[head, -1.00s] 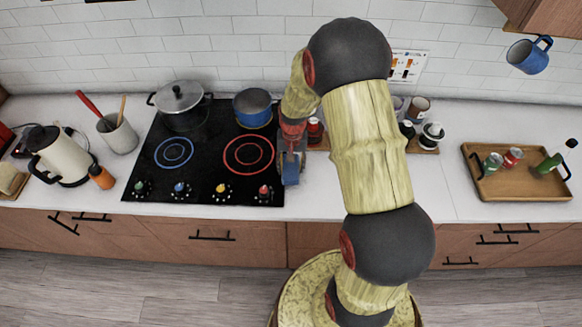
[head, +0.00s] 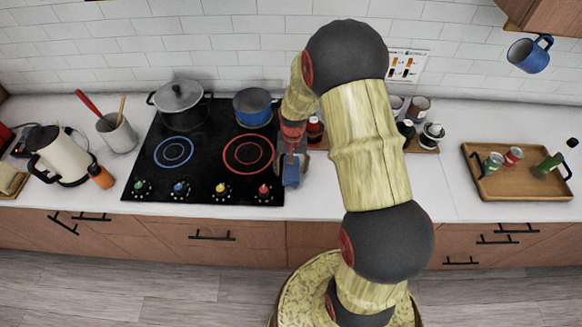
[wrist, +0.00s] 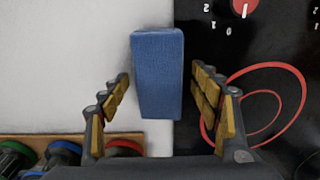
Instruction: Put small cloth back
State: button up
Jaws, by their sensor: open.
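The small cloth (wrist: 158,70) is a blue, block-like folded piece. In the wrist view it lies between my fingers, at the border of the white counter and the black hob. In the head view its blue end (head: 291,174) shows at the hob's right edge, just below my gripper. My gripper (wrist: 161,80) is open, with one finger on each side of the cloth and a gap visible on both sides. Whether the cloth rests flat on the surface is hard to tell. My arm hides part of the counter in the head view.
The black hob (head: 205,180) carries a grey pot (head: 180,105) and a blue pot (head: 253,108). A wooden rack with jars (head: 425,150) stands right of my arm. The counter before the tray (head: 450,190) is clear.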

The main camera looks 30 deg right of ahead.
notch_tip(320, 180, up, 12)
jog(key=p, duration=0.1)
notch_tip(320, 180, up, 14)
jog(key=r+n+t, duration=0.1)
jog(key=n+t, duration=0.1)
jog(key=n, duration=0.1)
send_over(292, 167)
jog(key=s+a, duration=0.5)
jog(key=a, duration=0.2)
jog(key=s+a+r+n+t, duration=0.1)
jog(key=s+a+r+n, duration=0.1)
jog(key=s+a+r, duration=0.2)
jog(key=s+a+r+n+t, duration=0.1)
jog(key=s+r, duration=0.4)
jog(key=s, duration=0.6)
jog(key=a+t, duration=0.1)
jog(key=a, duration=0.1)
jog(key=shift+a+n, duration=0.4)
jog(key=shift+s, duration=0.1)
notch_tip(292, 167, down, 10)
jog(key=b, duration=1)
